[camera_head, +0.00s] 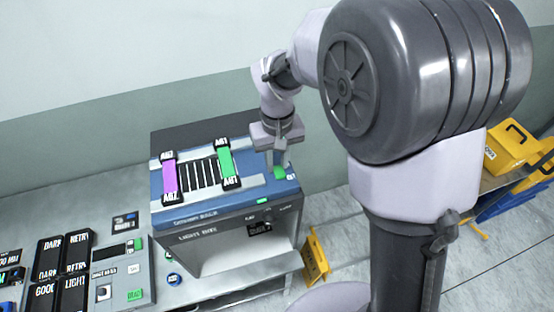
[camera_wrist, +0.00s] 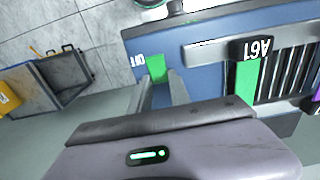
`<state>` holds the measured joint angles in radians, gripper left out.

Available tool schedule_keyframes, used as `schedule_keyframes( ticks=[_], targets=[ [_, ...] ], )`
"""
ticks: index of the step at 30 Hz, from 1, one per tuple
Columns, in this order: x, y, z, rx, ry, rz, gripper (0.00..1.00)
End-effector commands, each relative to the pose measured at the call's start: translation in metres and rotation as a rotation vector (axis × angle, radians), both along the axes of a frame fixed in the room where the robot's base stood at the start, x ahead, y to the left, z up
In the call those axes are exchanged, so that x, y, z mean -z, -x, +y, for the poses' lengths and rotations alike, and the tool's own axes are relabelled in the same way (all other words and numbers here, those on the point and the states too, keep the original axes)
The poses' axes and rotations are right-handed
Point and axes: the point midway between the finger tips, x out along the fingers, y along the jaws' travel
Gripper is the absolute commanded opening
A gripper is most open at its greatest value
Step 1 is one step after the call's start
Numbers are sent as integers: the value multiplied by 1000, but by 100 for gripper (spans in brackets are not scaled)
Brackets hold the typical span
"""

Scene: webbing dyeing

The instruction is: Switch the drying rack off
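The blue-topped machine with a slotted rack (camera_head: 158,206), apparently the drying rack, stands on the bench in the head view; its blue top also shows in the wrist view (camera_wrist: 205,82). A green switch or button (camera_head: 279,172) lies at its top right corner. The same green patch (camera_wrist: 156,68) shows beyond my fingertips in the wrist view, beside small white lettering. My gripper (camera_head: 280,160) points down just above this patch; contact cannot be told. In the wrist view my gripper (camera_wrist: 161,78) shows a narrow gap between its fingers, with nothing held.
A purple strip (camera_head: 169,178) and a green strip (camera_head: 226,162) lie across the rack. Control panels (camera_head: 122,275) and dark labelled blocks (camera_head: 47,257) stand at the left. A yellow sign-like object (camera_head: 315,257) is close to the machine's right. Yellow equipment (camera_head: 510,150) stands far right.

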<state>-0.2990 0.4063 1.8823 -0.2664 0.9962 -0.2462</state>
Motion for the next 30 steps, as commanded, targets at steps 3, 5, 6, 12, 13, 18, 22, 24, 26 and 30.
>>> schedule_keyframes(
  ticks=[3,5,6,12,13,18,22,24,26,30],
  targets=[
    [0,0,0,0,-1,0,0],
    [0,0,0,0,-1,0,0],
    [0,0,0,0,-1,-1,0],
    [8,2,-1,-1,-27,-93,0],
    [8,2,-1,-1,-35,-121,0],
    [6,7,-2,-1,-72,-248,0],
    [1,9,-2,0,-87,-303,0],
    [-1,9,-3,0,-91,-315,0],
    [-3,10,-3,0,-92,-319,0],
    [-5,10,-3,0,-91,-318,0]
  ],
)
